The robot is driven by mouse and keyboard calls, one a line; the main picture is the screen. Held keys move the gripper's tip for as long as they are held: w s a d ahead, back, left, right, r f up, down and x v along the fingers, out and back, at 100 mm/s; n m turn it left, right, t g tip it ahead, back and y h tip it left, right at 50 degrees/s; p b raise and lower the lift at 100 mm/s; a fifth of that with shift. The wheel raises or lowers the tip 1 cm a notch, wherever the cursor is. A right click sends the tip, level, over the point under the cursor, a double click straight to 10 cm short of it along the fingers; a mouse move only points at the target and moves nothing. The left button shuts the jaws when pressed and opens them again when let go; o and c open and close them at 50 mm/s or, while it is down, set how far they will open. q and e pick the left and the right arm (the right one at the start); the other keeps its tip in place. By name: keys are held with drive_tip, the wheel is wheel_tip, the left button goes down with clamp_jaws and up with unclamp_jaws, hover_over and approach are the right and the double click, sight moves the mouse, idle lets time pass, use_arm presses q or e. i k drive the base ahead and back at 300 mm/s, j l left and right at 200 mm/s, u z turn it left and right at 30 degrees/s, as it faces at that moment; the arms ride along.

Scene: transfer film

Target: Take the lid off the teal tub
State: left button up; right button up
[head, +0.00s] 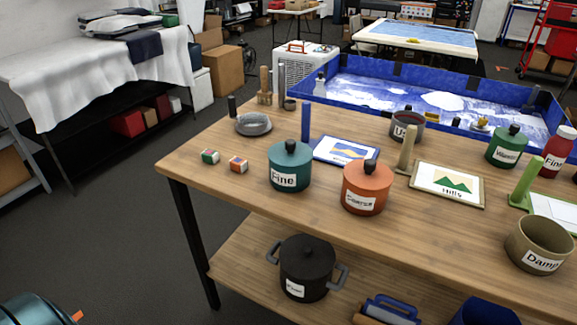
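The teal tub (289,172) stands upright on the wooden table, left of the middle, with a label that reads "Fine".
An orange lidded tub (366,190) stands close to its right, with a blue-framed picture (346,150) behind. A blue post (306,122) rises just behind the teal tub. Two small patterned cubes (238,164) lie to its left. The front-left tabletop is clear.

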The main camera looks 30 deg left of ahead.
sight(290, 153)
drive_tip(key=j+z, duration=0.15)
drive_tip(key=z, duration=0.75)
drive_tip(key=k+j+z, duration=0.15)
drive_tip(key=j+z, duration=0.2)
drive_tip(key=k+j+z, duration=0.2)
drive_tip(key=j+z, duration=0.15)
drive_tip(key=k+j+z, duration=0.65)
drive_tip(key=k+j, duration=1.25)
